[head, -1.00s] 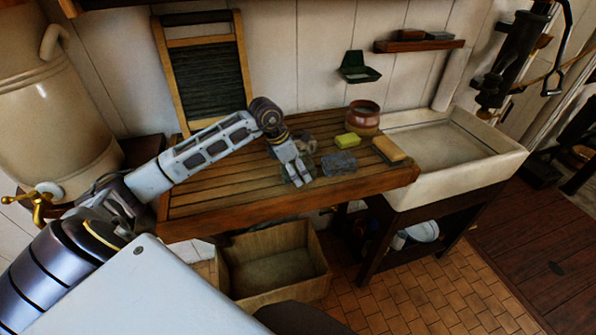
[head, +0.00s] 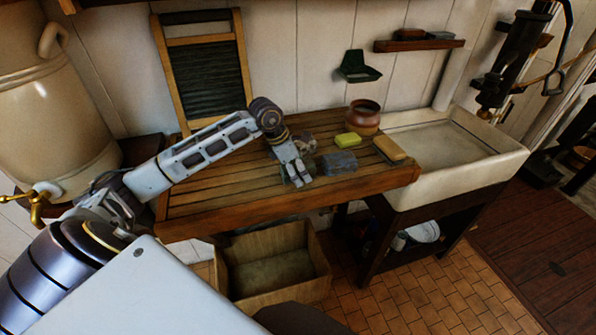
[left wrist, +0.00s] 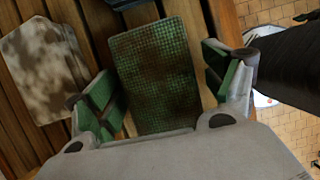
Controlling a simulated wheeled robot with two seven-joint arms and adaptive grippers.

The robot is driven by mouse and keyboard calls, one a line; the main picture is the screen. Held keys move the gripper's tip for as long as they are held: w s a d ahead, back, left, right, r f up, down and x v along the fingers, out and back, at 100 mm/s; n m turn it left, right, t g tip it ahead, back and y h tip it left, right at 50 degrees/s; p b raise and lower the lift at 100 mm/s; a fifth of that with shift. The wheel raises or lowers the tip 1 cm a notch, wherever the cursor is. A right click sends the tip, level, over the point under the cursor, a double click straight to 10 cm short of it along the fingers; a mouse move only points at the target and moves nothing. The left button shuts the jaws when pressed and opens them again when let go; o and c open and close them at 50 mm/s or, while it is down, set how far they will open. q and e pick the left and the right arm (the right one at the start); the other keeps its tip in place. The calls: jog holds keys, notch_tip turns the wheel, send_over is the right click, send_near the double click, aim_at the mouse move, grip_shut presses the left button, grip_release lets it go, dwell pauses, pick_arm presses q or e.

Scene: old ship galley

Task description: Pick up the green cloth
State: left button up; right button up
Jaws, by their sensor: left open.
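The green cloth (left wrist: 155,95) is a flat, dark green, woven-looking rectangle with brownish patches. In the left wrist view it lies on the slatted wooden counter between the two fingers. My left gripper (left wrist: 158,72) is open, with one finger on each side of the cloth and a gap showing beside it. In the head view my left gripper (head: 297,178) points down at the counter's front edge and mostly hides the cloth. I cannot tell whether the fingers touch it. My right gripper is not in view.
A mottled beige piece (left wrist: 40,70) lies beside the left finger. A blue-grey folded piece (head: 339,162), yellow sponge (head: 348,140), brush (head: 389,149) and brown pot (head: 363,117) stand close right. The sink (head: 455,145) is further right. The left counter (head: 215,185) is clear.

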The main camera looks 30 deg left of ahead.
pick_arm(q)
jog(key=shift+c, duration=0.4)
jog(key=shift+s, duration=0.1)
jog(key=c, duration=1.1)
jog(key=shift+r+p, duration=0.15)
jog(key=shift+p, duration=0.35)
jog(key=shift+r, duration=0.7)
jog(key=shift+r+b, duration=0.9)
jog(key=shift+r, duration=3.5)
jog(key=shift+r, duration=0.1)
jog(key=shift+r+p, duration=1.3)
jog(key=shift+r, duration=0.65)
